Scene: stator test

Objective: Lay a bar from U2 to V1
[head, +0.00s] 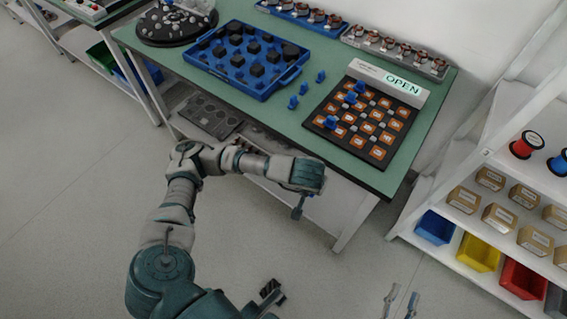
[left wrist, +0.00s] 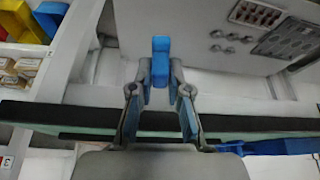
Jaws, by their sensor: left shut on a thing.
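The board (head: 377,163) is a black panel with rows of orange tiles and a sign reading OPEN. Several blue pieces (head: 331,122) sit on its left and upper-left tiles. The tile labels are too small to read. My left gripper (head: 298,210) is in front of the table's near edge, below the board in the head view. In the left wrist view, its fingers (left wrist: 160,88) are shut on a blue bar (left wrist: 160,58) that sticks out past the tips. My right gripper (head: 398,302) is at the bottom edge, fingers apart and empty, far from the board.
Loose blue pieces (head: 304,88) stand on the green table (head: 335,153) left of the board. A blue tray (head: 232,85) with dark parts is further left. Copper-wound parts (head: 395,48) line the back. A shelf with bins (head: 478,253) stands right.

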